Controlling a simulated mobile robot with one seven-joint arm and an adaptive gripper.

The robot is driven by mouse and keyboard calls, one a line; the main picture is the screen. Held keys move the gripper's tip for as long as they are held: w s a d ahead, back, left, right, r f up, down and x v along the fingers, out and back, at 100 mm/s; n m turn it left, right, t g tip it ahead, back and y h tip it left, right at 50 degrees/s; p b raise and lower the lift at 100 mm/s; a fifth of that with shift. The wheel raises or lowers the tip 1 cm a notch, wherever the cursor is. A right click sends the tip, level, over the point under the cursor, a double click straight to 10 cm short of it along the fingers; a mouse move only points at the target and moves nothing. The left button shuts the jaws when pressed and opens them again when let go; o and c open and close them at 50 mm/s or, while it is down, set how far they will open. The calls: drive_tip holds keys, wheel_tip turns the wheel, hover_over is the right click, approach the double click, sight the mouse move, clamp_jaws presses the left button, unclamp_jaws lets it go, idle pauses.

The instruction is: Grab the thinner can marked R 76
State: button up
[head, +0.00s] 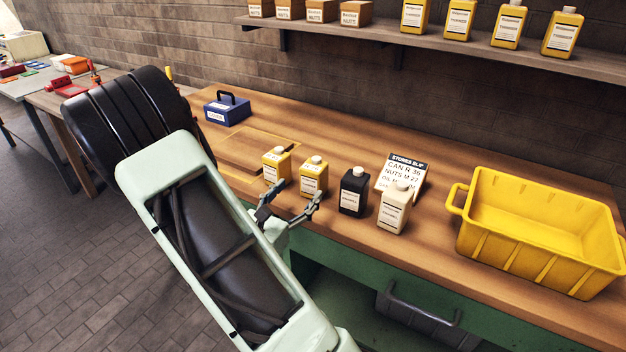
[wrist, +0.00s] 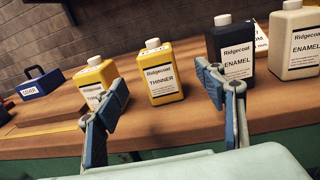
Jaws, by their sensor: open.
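Two yellow cans with white caps stand upright on the wooden bench: a left one (head: 276,164) and a right one (head: 313,176). In the wrist view the right can (wrist: 162,80) reads Ridgecoat THINNER; the left can (wrist: 97,75) is partly hidden by a finger. Their code marks are too small to read. A black can (head: 354,192) and a cream can (head: 393,209) stand to the right, both labelled ENAMEL in the wrist view. My gripper (head: 291,206) is open and empty in front of the yellow cans. In the wrist view its fingers (wrist: 166,104) flank the right can, apart from it.
A stores slip (head: 404,172) stands behind the black and cream cans. A yellow crate (head: 540,240) is at the right. A blue box (head: 227,110) is at the back left. More yellow cans (head: 460,19) and NUTS boxes (head: 322,11) are on the wall shelf (head: 430,40).

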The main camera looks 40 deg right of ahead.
sight(314, 169)
drive_tip(key=x, duration=0.4)
drive_tip(key=shift+w+d, duration=0.25)
drive_tip(key=shift+d, duration=0.05)
drive_tip(key=x, duration=0.5)
drive_tip(key=shift+w+d+r, duration=0.2)
drive_tip(key=shift+w+d, duration=0.1)
drive_tip(key=shift+w, duration=0.05)
drive_tip(key=c, duration=1.5)
